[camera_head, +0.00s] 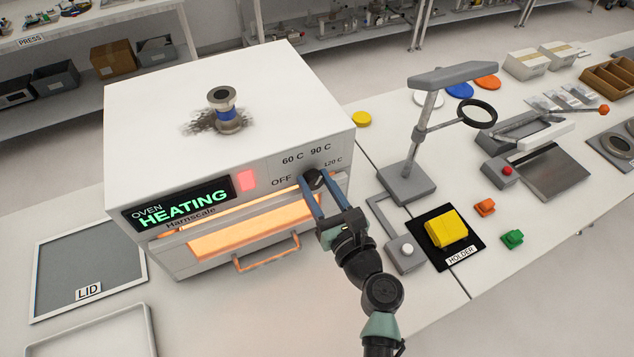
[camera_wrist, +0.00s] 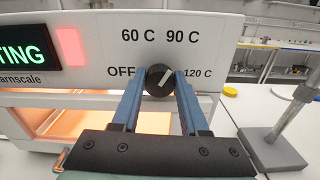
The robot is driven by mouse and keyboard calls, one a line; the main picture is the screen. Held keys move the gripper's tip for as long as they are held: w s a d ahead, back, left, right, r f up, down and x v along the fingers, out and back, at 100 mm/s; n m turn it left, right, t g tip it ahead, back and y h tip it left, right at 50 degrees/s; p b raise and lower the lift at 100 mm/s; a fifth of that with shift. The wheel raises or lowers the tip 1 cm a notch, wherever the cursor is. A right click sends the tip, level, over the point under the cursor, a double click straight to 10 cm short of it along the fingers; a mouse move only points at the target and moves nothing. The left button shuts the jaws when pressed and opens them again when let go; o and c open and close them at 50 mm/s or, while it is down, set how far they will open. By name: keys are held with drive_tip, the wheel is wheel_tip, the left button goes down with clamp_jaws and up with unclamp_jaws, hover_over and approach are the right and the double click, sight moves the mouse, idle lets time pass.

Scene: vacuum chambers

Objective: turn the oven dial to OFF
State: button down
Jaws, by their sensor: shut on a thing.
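The oven (camera_head: 230,110) is a white box with a lit green HEATING display (camera_head: 180,205) and a red light. Its black dial (camera_wrist: 158,80) is on the front panel, with OFF at its left, 60 C and 90 C above and 120 C at its right. The dial's pale pointer mark slants to the upper right, between the 90 C and 120 C labels. My gripper (camera_head: 314,187) has its two blue fingers on either side of the dial, shut on it. In the wrist view the fingers (camera_wrist: 159,78) partly cover the dial's sides.
A small flanged fitting (camera_head: 226,110) stands on the oven top over a dark stain. An orange-lit door handle (camera_head: 267,252) juts out below the dial. A magnifier stand (camera_head: 407,180) and a black holder (camera_head: 450,245) with a yellow block are to the right.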

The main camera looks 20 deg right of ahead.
drive_tip(key=shift+f+n, duration=0.1)
drive_tip(key=shift+n, duration=0.2)
drive_tip(key=n+b, duration=0.3)
drive_tip(key=n, duration=0.2)
drive_tip(key=shift+a+f+n+b, duration=0.15)
drive_tip(key=shift+n+b, duration=0.15)
drive_tip(key=shift+b, duration=0.1)
drive_tip(key=n+b, duration=0.4)
drive_tip(key=n, duration=0.2)
drive_tip(key=n+b, duration=0.2)
drive_tip(key=n, duration=0.1)
drive_tip(key=n+b, duration=0.3)
drive_tip(key=shift+f+n, duration=0.2)
drive_tip(key=shift+n, duration=0.1)
drive_tip(key=shift+r+n+b, duration=0.1)
drive_tip(key=shift+n+b, duration=1.95)
drive_tip(key=shift+n, duration=0.45)
drive_tip(key=shift+c, duration=2.1)
unclamp_jaws()
